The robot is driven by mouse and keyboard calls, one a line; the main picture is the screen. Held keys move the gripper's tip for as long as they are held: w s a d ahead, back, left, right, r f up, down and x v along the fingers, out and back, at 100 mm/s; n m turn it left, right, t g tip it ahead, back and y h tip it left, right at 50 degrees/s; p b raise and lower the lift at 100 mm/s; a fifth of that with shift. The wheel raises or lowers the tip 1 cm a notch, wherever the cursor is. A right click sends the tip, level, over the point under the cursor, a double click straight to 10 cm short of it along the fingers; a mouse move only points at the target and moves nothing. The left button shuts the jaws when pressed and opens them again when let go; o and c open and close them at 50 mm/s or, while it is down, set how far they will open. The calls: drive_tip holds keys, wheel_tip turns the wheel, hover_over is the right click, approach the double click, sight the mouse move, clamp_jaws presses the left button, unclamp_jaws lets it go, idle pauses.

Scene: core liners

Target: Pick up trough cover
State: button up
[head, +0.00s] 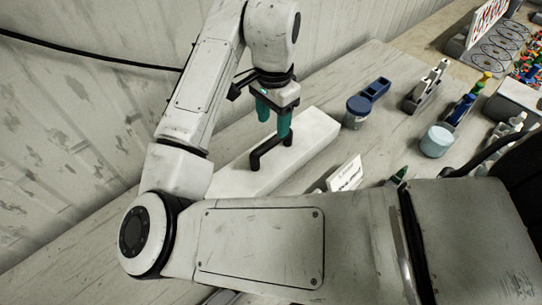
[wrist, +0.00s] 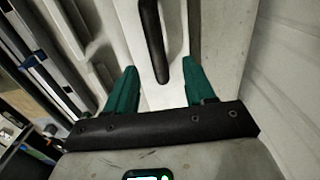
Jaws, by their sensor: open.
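The trough cover (head: 310,133) is a long white block with a black bar handle (head: 268,151) on its top. It lies on the grey worktop in the head view. My gripper (head: 274,122) has green fingers pointing down over the cover, near the handle's far end. It is open and empty. In the wrist view, the handle (wrist: 152,35) runs down the picture, its near end between the two green fingers of my gripper (wrist: 160,75). The white cover (wrist: 205,30) lies behind it. I cannot tell whether the fingertips reach down beside the handle.
A blue-lidded jar (head: 357,112), a blue holder (head: 376,88) and a pale blue tub (head: 436,141) stand right of the cover. A white card (head: 345,174) stands close in front. Racks of bottles fill the right. A pale wall (head: 75,130) runs behind on the left.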

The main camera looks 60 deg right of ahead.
sight(272, 139)
drive_tip(key=f, duration=0.4)
drive_tip(key=shift+a+f+p, duration=0.1)
drive_tip(key=shift+a+p, duration=0.3)
drive_tip(key=shift+f, duration=0.5)
clamp_jaws()
